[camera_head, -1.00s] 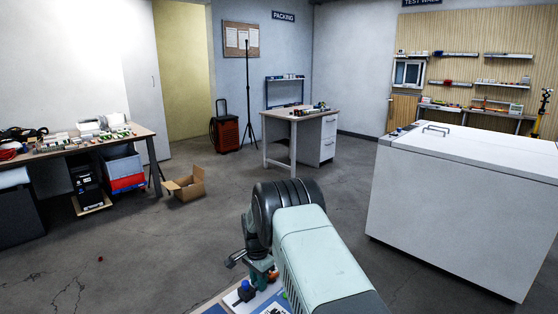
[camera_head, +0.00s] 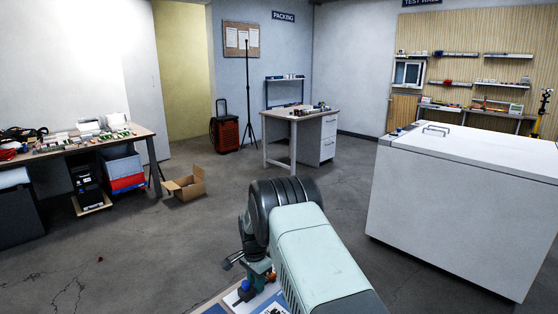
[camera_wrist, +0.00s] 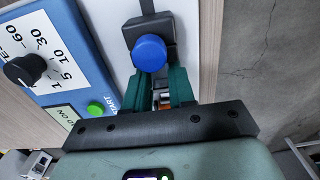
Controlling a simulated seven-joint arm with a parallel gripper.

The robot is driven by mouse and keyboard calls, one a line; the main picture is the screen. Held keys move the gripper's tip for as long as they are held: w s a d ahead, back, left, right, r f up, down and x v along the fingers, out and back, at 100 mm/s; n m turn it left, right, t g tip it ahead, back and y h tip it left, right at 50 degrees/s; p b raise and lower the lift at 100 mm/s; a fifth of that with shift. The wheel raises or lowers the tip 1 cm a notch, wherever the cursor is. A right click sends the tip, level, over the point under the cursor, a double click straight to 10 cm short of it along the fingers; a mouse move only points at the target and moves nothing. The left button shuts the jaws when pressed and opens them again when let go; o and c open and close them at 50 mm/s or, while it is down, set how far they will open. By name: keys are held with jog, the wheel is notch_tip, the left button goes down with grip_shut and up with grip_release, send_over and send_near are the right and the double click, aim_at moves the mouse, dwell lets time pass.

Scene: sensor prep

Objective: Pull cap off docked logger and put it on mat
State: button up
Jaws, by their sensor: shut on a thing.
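In the wrist view the round blue cap (camera_wrist: 149,52) sits against a dark block, which looks like the docked logger (camera_wrist: 147,28). The teal fingers of my gripper (camera_wrist: 153,78) flank the lower side of the cap and are shut on it, though the contact is partly hidden. A small orange and pale detail shows between the fingers. In the head view the blue cap (camera_head: 244,286) shows small beside my gripper (camera_head: 255,278), low in the picture. I cannot make out the mat for certain.
In the wrist view a blue panel (camera_wrist: 62,58) with a black knob (camera_wrist: 25,69) and a green START button (camera_wrist: 95,108) lies close on the left. A pale box (camera_wrist: 38,163) is at lower left. The concrete floor (camera_wrist: 260,60) shows beyond the table's edge at right.

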jog(key=shift+r, duration=0.15)
jog(key=shift+r, duration=2.6)
jog(key=shift+s+a+r, duration=0.15)
jog(key=shift+r, duration=0.1)
jog(key=s+a+r+n, duration=0.2)
jog(key=s, duration=0.9)
jog(key=s+a+r+n, duration=0.1)
jog(key=s+a+n, duration=0.1)
jog(key=s, duration=0.9)
jog(key=shift+n, duration=0.3)
jog(key=f, duration=0.5)
jog(key=shift+s, duration=0.4)
jog(key=shift+f, duration=2.35)
